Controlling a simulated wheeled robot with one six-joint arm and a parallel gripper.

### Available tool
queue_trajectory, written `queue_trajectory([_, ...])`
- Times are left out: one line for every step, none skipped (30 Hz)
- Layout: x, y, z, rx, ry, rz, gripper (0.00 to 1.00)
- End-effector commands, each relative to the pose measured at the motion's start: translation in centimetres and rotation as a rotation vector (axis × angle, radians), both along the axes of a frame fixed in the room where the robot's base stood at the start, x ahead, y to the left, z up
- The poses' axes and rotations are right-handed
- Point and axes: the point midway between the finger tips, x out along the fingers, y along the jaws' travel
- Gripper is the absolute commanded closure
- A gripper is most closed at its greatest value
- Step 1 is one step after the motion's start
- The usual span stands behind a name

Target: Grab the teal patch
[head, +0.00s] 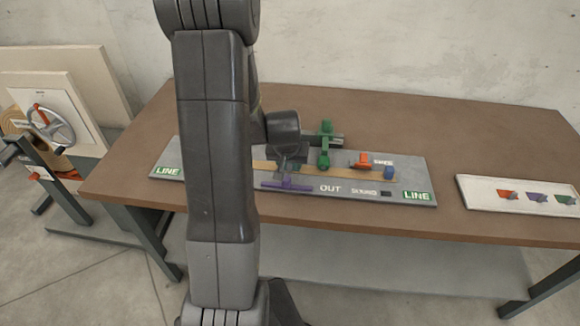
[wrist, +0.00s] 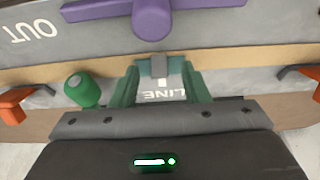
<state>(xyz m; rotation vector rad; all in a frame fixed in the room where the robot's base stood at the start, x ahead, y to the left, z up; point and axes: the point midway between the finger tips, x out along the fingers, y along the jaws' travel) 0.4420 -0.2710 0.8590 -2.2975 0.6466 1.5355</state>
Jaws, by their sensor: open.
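My gripper (wrist: 160,84) is open over the wooden strip on the grey board. In the wrist view, a small teal piece (wrist: 176,65) with a grey tab (wrist: 158,66) lies on the strip between the fingertips. I take this for the teal patch; its edges blend with the greenish fingers, and I cannot tell whether they touch it. In the head view, my gripper (head: 290,159) is low over the board (head: 410,188), and the patch is not discernible there.
A purple crossbar (head: 287,185) lies along the near side of the strip. A green post (head: 325,146), orange lever (head: 362,160) and blue block (head: 389,172) stand to the right. A white tray (head: 475,200) with small coloured pieces is further right. Bare brown table (head: 480,140) lies behind.

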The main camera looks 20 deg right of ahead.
Motion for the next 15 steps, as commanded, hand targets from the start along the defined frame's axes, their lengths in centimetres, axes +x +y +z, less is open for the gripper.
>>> queue_trajectory([0.02,-0.02,-0.06,0.0,0.0,0.0,0.58])
queue_trajectory([0.02,-0.02,-0.07,0.0,0.0,0.0,0.58])
queue_trajectory([0.03,-0.02,-0.06,0.0,0.0,0.0,0.58])
queue_trajectory([0.03,-0.03,-0.06,0.0,0.0,0.0,0.58])
queue_trajectory([0.03,-0.02,-0.05,0.0,0.0,0.0,0.58])
queue_trajectory([0.03,-0.02,-0.05,0.0,0.0,0.0,0.58])
queue_trajectory([0.03,-0.02,-0.05,0.0,0.0,0.0,0.62])
queue_trajectory([0.02,-0.01,-0.06,0.0,0.0,0.0,0.68])
queue_trajectory([0.02,-0.01,-0.06,0.0,0.0,0.0,0.76])
queue_trajectory([0.02,-0.01,-0.05,0.0,0.0,0.0,0.82])
queue_trajectory([0.02,-0.01,-0.05,0.0,0.0,0.0,0.88])
queue_trajectory([0.02,-0.01,-0.05,0.0,0.0,0.0,0.95])
queue_trajectory([0.02,-0.01,-0.05,0.0,0.0,0.0,1.0])
queue_trajectory([0.02,-0.01,-0.05,0.0,0.0,0.0,1.0])
queue_trajectory([0.02,-0.01,-0.05,0.0,0.0,0.0,1.0])
